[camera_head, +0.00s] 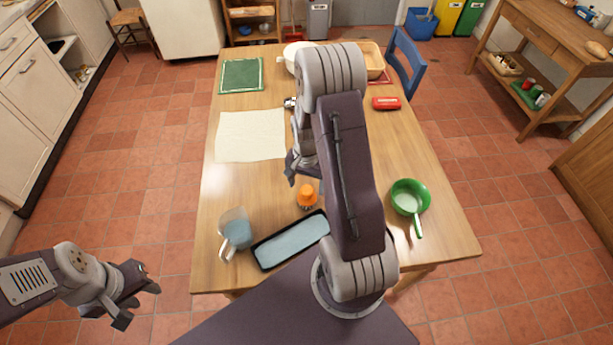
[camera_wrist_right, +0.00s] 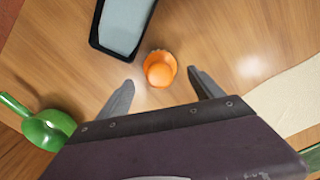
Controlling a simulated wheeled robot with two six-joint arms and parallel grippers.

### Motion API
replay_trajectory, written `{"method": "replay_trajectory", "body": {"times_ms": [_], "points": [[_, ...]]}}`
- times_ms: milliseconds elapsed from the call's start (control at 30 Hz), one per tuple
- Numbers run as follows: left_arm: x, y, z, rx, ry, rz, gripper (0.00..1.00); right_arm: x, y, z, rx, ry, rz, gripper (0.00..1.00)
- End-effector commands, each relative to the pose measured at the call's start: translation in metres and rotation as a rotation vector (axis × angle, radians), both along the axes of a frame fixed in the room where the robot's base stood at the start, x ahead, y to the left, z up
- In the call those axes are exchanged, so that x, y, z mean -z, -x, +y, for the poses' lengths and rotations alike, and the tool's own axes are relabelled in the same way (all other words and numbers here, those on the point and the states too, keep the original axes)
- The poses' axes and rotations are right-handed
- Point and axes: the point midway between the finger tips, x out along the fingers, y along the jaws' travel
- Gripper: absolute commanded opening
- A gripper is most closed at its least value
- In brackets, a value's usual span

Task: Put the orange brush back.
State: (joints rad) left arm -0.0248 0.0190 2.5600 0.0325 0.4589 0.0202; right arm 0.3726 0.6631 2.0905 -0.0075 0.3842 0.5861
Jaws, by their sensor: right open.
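The orange brush (camera_head: 307,195) stands on the wooden table, just behind a black-rimmed tray with a pale blue inside (camera_head: 290,243). In the right wrist view the brush (camera_wrist_right: 160,69) is seen from above as a round orange shape. My right gripper (camera_wrist_right: 161,77) is open and empty, with the brush in line between its fingertips and apart from both. In the head view my right arm hides part of that gripper (camera_head: 305,180). My left gripper (camera_head: 139,304) is open and empty, over the floor left of the table.
A clear jug (camera_head: 235,229) stands left of the tray, and a green pan (camera_head: 409,197) is at the right. A cream cloth (camera_head: 250,136), a green mat (camera_head: 242,75) and a red object (camera_head: 386,103) lie farther back. My right arm hides the table's middle.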

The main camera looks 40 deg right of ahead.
Motion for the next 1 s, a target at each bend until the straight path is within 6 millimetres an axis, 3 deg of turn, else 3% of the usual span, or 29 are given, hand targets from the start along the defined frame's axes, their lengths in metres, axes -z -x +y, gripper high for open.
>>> {"method": "replay_trajectory", "body": {"times_ms": [100,200,433,467,567,700,833,1000], "points": [[-0.002,0.000,0.000,0.000,0.000,0.000,0.36,-0.027,-0.001,0.000,0.000,0.001,-0.003,0.76],[-0.003,0.000,0.000,0.000,0.000,0.000,0.36,-0.040,0.000,0.000,0.000,0.000,-0.001,0.76],[-0.003,0.000,0.000,0.000,0.000,0.000,0.36,-0.049,0.001,0.004,-0.017,0.000,-0.001,0.76],[-0.003,0.000,0.000,0.000,0.000,0.000,0.36,-0.053,0.002,0.010,-0.052,0.002,-0.006,0.76],[-0.003,0.000,0.000,0.000,0.000,0.000,0.36,-0.079,0.017,0.054,-0.318,0.009,-0.038,0.76],[-0.003,0.000,0.000,0.000,0.000,0.000,0.36,-0.104,0.057,0.110,-0.731,0.022,-0.080,0.76],[-0.003,0.000,0.000,0.000,0.000,0.000,0.36,-0.110,0.079,0.129,-0.916,0.029,-0.099,0.76],[-0.003,0.000,0.000,0.000,0.000,0.000,0.36,-0.110,0.081,0.130,-0.932,0.030,-0.100,0.76]]}}
